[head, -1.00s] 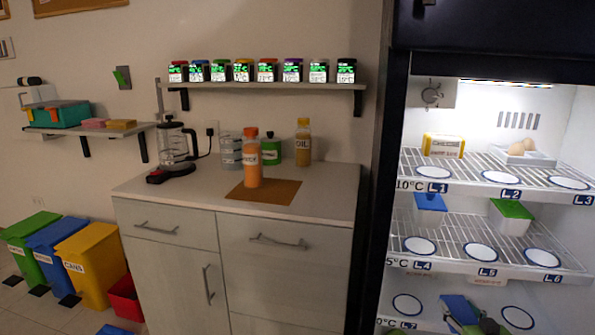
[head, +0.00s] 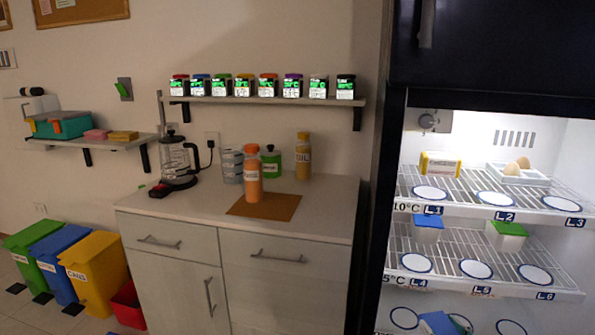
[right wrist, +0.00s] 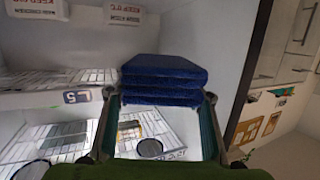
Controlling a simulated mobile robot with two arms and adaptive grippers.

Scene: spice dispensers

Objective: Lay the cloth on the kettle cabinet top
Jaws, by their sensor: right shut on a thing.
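The cloth (right wrist: 163,80) is a dark blue, folded stack of several layers in the right wrist view. It sits between the fingers of my right gripper (right wrist: 160,97), which is shut on it. In the head view the blue cloth (head: 438,322) shows at the bottom edge, in front of the lower part of the fridge; the gripper itself is mostly cut off there. The kettle cabinet (head: 170,270) stands left of the fridge, with a pale top (head: 325,207). The kettle (head: 176,160) stands at its back left. My left gripper is not in view.
On the cabinet top are a brown mat (head: 283,207), an orange bottle (head: 252,178), grey tins (head: 232,166), a green canister (head: 271,163) and an oil bottle (head: 303,158). The right front of the top is clear. A spice shelf (head: 280,100) hangs above. The open fridge (head: 400,190) stands right.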

